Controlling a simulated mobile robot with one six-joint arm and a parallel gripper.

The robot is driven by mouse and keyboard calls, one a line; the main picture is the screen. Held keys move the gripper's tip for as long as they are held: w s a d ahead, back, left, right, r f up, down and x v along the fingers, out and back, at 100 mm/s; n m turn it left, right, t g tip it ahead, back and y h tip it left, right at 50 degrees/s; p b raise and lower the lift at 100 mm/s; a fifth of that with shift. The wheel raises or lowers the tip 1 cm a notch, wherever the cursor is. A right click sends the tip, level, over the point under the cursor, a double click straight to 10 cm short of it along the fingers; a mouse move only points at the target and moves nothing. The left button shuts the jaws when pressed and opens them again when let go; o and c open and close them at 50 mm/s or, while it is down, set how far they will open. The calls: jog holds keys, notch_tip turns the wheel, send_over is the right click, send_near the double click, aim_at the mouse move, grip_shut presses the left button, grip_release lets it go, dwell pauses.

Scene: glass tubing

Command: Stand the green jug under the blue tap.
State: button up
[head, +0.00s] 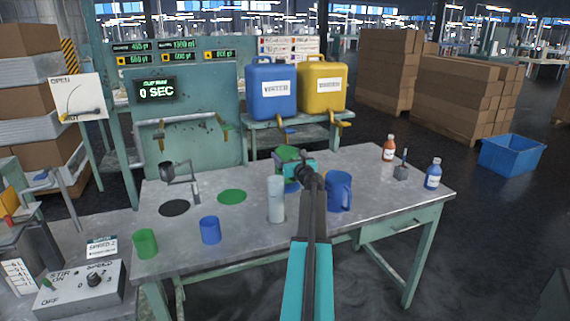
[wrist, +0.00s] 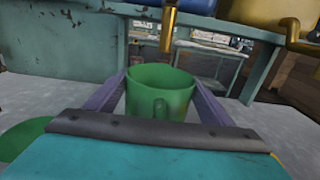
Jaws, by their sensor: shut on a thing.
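The green jug (head: 287,153) is at the far edge of the table, partly hidden behind my gripper (head: 300,170). In the wrist view the green jug (wrist: 160,88) is upright between my two fingers, its handle towards me, and my gripper (wrist: 160,95) is shut on it. The blue tank (head: 271,88) stands on a shelf behind the table, with its brass tap (head: 284,133) just above and behind the jug in the picture. In the wrist view the tap (wrist: 168,35) hangs beyond the jug's rim. I cannot tell whether the jug touches the table.
A yellow tank (head: 322,86) with its own tap stands right of the blue one. A clear cylinder (head: 276,200) and a blue jug (head: 339,191) flank my arm. A green disc (head: 232,196) lies left. Blue (head: 210,230) and green (head: 145,243) cups stand near the front.

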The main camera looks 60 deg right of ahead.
jog(key=shift+w, duration=0.1)
jog(key=shift+f, duration=0.1)
jog(key=shift+f+b, duration=0.9)
jog(key=shift+b, duration=0.05)
jog(key=shift+f+b, duration=0.6)
jog(key=shift+f, duration=0.15)
jog(key=shift+f, duration=0.15)
jog(key=o, duration=1.6)
jog(key=shift+r, duration=0.2)
jog(key=shift+v, duration=3.8)
